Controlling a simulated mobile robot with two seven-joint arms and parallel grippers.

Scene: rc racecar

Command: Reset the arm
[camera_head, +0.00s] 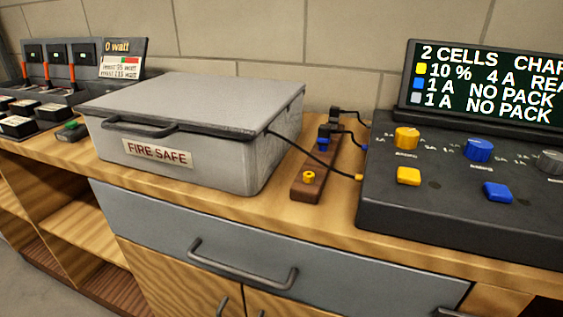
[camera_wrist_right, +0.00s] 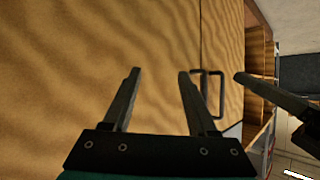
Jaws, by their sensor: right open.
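My right gripper (camera_wrist_right: 160,73) shows in the right wrist view. Its two dark fingers are apart, with nothing between them. It is in front of a wooden cabinet door (camera_wrist_right: 70,60), with a dark handle (camera_wrist_right: 216,95) just to the right of the fingers. A dark bar (camera_wrist_right: 280,100), which looks like a finger of my other gripper, reaches in from the right edge. I cannot tell its state. Neither gripper shows in the head view.
On the wooden bench (camera_head: 240,205) stand a grey fire safe (camera_head: 200,100) with its lid down, a brown strip (camera_head: 313,180) with plugs and cables, and a charger console (camera_head: 450,220) with a screen (camera_head: 485,85). Battery docks (camera_head: 60,70) stand at left. A drawer (camera_head: 240,235) is shut below.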

